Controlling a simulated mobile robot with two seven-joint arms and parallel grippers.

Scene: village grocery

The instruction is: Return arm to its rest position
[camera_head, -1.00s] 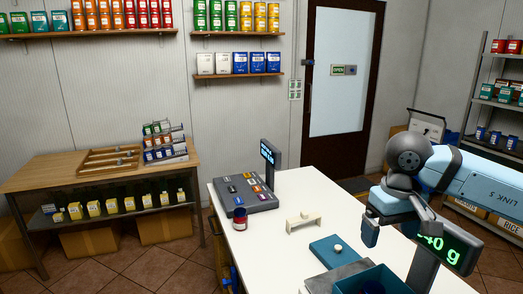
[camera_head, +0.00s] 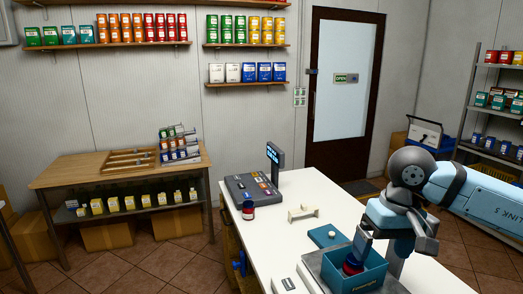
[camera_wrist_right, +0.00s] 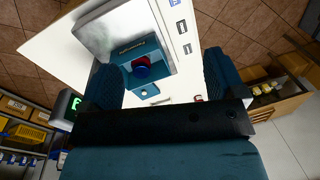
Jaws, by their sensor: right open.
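My right arm comes in from the right of the head view. Its gripper (camera_head: 392,232) is over the counter, above and beside a teal box (camera_head: 368,278). In the right wrist view the two fingers of the right gripper (camera_wrist_right: 162,82) stand wide apart with nothing between them. A red-and-blue jar (camera_head: 352,265) is inside the teal box. The wrist view also shows the jar (camera_wrist_right: 141,68) in the box (camera_wrist_right: 152,47), beyond the fingers. My left gripper is not in view.
The white counter (camera_head: 285,235) holds a register (camera_head: 250,187), another jar (camera_head: 248,210), a small cream stand (camera_head: 303,212) and a teal block with a white knob (camera_head: 327,236). A wooden table (camera_head: 90,172) stands at the left. Shelving (camera_head: 492,105) is at the right.

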